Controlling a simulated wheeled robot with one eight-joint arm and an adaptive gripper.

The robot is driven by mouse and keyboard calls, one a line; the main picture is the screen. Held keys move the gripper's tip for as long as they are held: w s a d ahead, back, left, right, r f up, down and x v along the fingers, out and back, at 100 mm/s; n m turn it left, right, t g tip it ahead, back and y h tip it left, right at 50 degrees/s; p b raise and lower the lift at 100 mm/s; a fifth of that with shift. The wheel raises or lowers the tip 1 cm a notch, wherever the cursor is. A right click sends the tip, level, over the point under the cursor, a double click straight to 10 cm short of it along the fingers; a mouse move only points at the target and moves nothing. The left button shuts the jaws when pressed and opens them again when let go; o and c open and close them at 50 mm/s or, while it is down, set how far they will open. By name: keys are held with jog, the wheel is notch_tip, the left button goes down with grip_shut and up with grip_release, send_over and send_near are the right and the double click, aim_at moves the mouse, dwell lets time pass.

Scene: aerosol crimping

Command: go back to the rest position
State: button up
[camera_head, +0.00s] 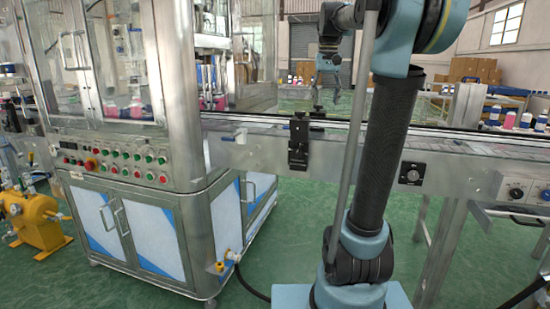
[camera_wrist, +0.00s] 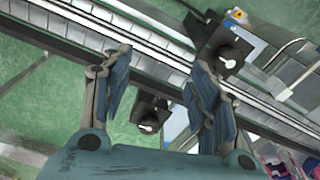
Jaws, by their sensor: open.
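My gripper (camera_head: 327,82) hangs at the end of my arm in the head view, above and behind the conveyor (camera_head: 385,152). In the wrist view my gripper (camera_wrist: 158,82) shows two fingers spread apart with nothing between them. Past the fingers lie the conveyor's slatted belt (camera_wrist: 128,40) and a black clamp block (camera_wrist: 220,45) on its rail. A second black block (camera_wrist: 150,114) shows between the fingers, lower down. My gripper appears clear of the conveyor and touches nothing that I can see.
A steel machine cabinet (camera_head: 150,215) with a panel of coloured buttons (camera_head: 118,165) stands at the left. A black bracket (camera_head: 298,145) sits on the conveyor's near side. A yellow pump (camera_head: 35,218) stands far left. Cardboard boxes (camera_head: 472,72) are stacked at the back.

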jog(key=s+f, duration=1.5)
jog(key=f, duration=0.2)
jog(key=s+f+n+t, duration=0.1)
jog(key=s+f, duration=1.3)
jog(key=f, duration=0.4)
jog(key=shift+s+d, duration=0.15)
jog(key=shift+s, duration=0.25)
jog(key=shift+f, duration=0.1)
jog(key=shift+w+f, duration=0.2)
jog(key=shift+w, duration=0.3)
